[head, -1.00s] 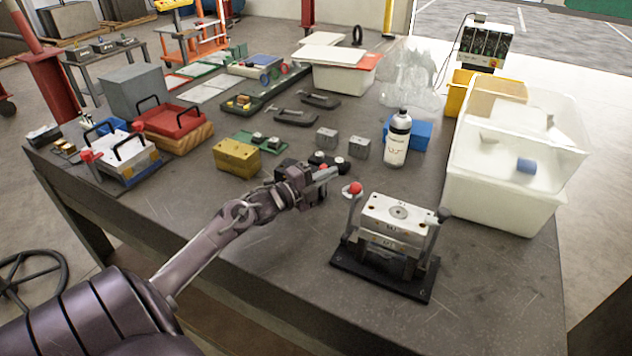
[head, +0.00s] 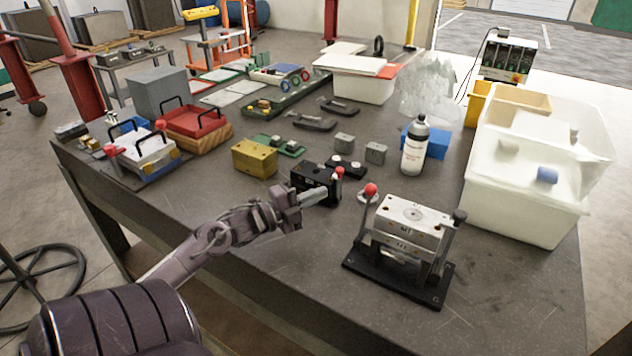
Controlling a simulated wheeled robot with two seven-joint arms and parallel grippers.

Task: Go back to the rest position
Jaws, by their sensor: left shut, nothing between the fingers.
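My left gripper (head: 313,197) reaches in from the lower left over the front of the table. Its fingers are shut and hold nothing. The fingertips overlap the front of a small black block (head: 302,182) with a red-tipped pin (head: 339,173); I cannot tell whether they touch it. A mould base (head: 408,226) with silver plates and a red-knobbed lever (head: 369,190) stands on a black plate (head: 396,276), to the right of the gripper and apart from it. My right gripper is not in view.
The workbench (head: 500,290) holds a yellow block (head: 254,158), a red tray (head: 196,122), a white bottle (head: 413,148) and small grey blocks (head: 376,153). A translucent bin (head: 520,200) stands at the right. The table's front edge lies under my left arm.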

